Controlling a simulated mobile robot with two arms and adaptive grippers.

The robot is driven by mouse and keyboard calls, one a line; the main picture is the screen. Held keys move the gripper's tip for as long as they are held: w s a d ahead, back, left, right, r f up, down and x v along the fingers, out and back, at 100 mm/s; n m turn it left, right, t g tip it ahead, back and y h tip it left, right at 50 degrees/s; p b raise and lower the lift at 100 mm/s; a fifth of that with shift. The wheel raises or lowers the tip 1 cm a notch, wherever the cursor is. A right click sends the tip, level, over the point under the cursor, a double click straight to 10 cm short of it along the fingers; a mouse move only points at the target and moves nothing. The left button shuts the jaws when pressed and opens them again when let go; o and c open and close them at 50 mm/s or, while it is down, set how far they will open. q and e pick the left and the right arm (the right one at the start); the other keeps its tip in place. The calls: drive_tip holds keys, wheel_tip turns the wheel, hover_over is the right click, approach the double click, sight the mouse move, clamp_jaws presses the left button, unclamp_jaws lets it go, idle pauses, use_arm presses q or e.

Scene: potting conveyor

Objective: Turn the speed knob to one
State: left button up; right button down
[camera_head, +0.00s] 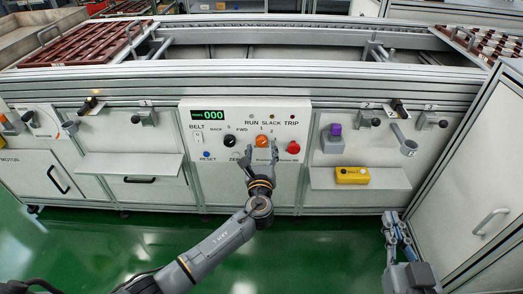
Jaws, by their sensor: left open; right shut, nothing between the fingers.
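An orange knob (262,141), with small marks 1 and 2 above it, sits on the white control panel (228,177). A black knob (229,141) between the words BACK and FWD is to its left. My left gripper (262,156) is open, its fingers pointing up at the panel just below the orange knob. The fingers hide the labels under the knob, and I cannot tell whether they touch it or where its pointer stands. My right gripper (396,222) is shut and empty, low at the right over the green floor.
The panel also has a green display reading 000 (208,115), a red button (293,147) and a blue reset button (207,154). A yellow control box (352,175) lies on the right shelf (390,180). The left shelf (128,165) is bare.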

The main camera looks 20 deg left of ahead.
use_arm(q)
drive_tip(key=shift+w+a, duration=0.15)
drive_tip(key=shift+w, duration=0.5)
use_arm(e)
drive_tip(key=shift+a+r+t+y, duration=0.15)
drive_tip(key=shift+r+t+y, duration=0.25)
drive_tip(key=shift+r, duration=0.5)
use_arm(q)
drive_tip(key=c, duration=1.2)
drive_tip(key=shift+o, duration=0.2)
